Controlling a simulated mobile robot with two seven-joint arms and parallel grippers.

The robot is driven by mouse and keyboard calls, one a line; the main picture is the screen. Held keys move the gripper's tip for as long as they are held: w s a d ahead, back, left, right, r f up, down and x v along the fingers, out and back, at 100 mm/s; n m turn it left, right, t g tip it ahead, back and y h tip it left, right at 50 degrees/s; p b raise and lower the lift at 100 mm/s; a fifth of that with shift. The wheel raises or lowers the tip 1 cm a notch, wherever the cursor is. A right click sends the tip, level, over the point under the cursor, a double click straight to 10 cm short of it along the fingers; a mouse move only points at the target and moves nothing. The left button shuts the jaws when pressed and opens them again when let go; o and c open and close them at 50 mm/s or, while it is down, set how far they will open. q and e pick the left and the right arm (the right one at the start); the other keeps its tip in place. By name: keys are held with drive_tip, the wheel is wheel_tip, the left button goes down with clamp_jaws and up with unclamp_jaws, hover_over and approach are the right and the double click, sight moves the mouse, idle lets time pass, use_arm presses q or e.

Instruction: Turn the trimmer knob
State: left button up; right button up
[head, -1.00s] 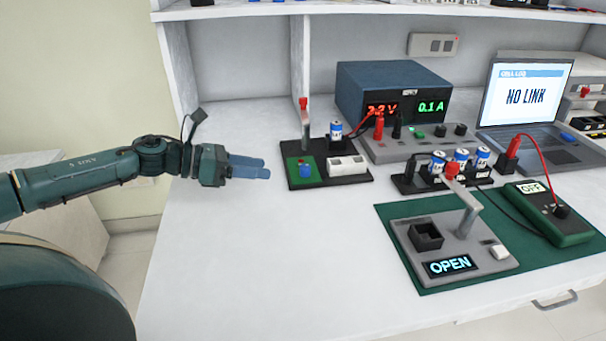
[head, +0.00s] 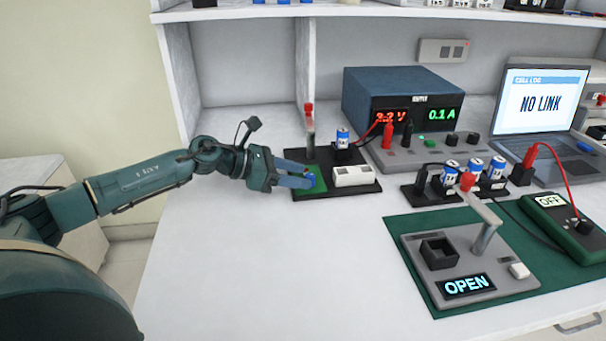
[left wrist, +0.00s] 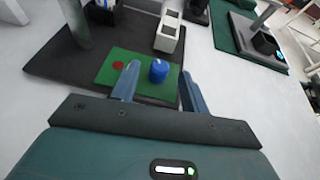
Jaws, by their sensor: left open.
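The trimmer knob is a small blue cylinder on a green board, and it shows clearly in the left wrist view (left wrist: 158,70). The green board (left wrist: 118,72) lies on a black base plate (head: 366,187). My left gripper (head: 308,181) is at the left side of this plate in the head view, with its blue fingers at the knob and partly hiding it. In the left wrist view my left gripper (left wrist: 160,82) is open, with one finger to each side of the knob; I cannot tell whether they touch it. My right gripper is not in view.
On the same plate stand a white block (head: 353,176), a battery (head: 343,139) and a red-tipped lever post (head: 309,125). To the right are a power supply (head: 395,88), a laptop (head: 540,105) and a grey fixture reading OPEN (head: 415,270). The front left tabletop is clear.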

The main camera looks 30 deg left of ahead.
use_arm(q)
drive_tip(key=shift+x, duration=1.05)
drive_tip(key=shift+a, duration=0.1)
clamp_jaws()
drive_tip(key=n+p, duration=0.1)
drive_tip(key=p, duration=0.2)
drive_tip(key=t+y+p, duration=0.1)
drive_tip(key=p, duration=0.1)
drive_tip(key=shift+s+r+n+y+p, duration=0.15)
drive_tip(key=shift+r+n+y+p, duration=0.15)
drive_tip(key=shift+n+p, duration=0.1)
drive_tip(key=shift+f+n+t+y+p, duration=0.3)
drive_tip(key=shift+y+p, duration=0.1)
drive_tip(key=shift+p, duration=0.35)
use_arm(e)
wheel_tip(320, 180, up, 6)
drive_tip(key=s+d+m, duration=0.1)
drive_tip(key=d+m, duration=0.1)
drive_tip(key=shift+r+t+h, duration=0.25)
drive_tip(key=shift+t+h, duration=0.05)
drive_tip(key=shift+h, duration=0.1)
